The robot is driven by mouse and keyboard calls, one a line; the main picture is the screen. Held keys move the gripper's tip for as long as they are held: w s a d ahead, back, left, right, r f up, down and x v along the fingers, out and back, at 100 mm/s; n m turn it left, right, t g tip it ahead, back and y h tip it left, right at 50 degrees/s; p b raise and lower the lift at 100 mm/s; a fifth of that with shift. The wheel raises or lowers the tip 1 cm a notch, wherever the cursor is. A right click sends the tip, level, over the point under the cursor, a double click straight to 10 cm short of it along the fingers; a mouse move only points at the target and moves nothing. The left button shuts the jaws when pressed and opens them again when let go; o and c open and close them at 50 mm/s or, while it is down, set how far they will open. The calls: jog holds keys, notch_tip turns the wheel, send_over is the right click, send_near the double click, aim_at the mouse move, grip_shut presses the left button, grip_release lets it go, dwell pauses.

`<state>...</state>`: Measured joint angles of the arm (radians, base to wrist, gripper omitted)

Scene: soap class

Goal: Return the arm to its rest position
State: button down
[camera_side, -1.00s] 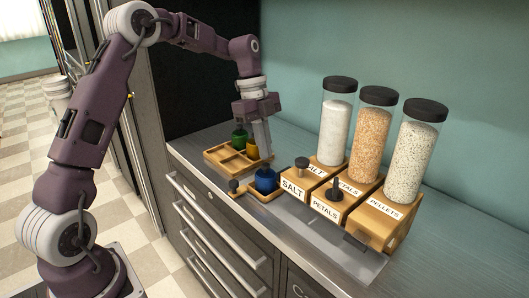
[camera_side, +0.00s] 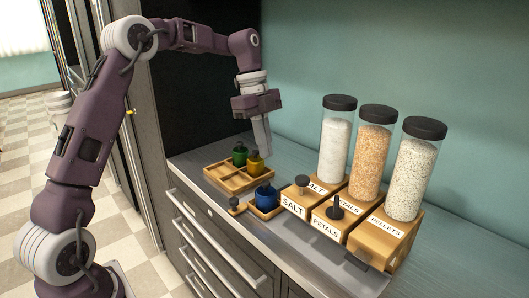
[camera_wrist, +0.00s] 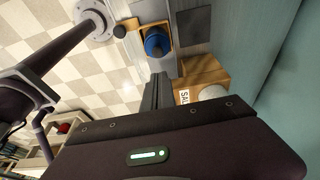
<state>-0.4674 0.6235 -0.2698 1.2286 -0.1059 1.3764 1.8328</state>
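My gripper (camera_side: 264,140) hangs pointing down above the counter, over the back of a wooden compartment tray (camera_side: 219,176). Its fingers look close together with nothing between them; they also show in the wrist view (camera_wrist: 157,92).
Three tall dark-lidded jars, of salt (camera_side: 334,150), petals (camera_side: 371,160) and pellets (camera_side: 413,175), stand on labelled wooden dispensers at right. A teal wall is behind. Cabinet drawers (camera_side: 210,235) are below the counter. Open air lies above the tray.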

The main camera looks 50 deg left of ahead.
jog(key=s+d+r+n+t+y, duration=0.1)
jog(key=s+d+r+n, duration=0.35)
jog(key=s, duration=0.35)
jog(key=s+d+r+n+t+y, duration=0.2)
jog(key=s+d+r+n, duration=0.1)
jog(key=s+n, duration=0.3)
jog(key=s+d+f+n+t, duration=0.1)
jog(key=s+f+n, duration=0.3)
jog(key=s, duration=1.2)
jog(key=n+t, duration=0.1)
jog(key=n, duration=0.2)
jog(key=shift+t, duration=0.3)
jog(key=shift+n, duration=0.25)
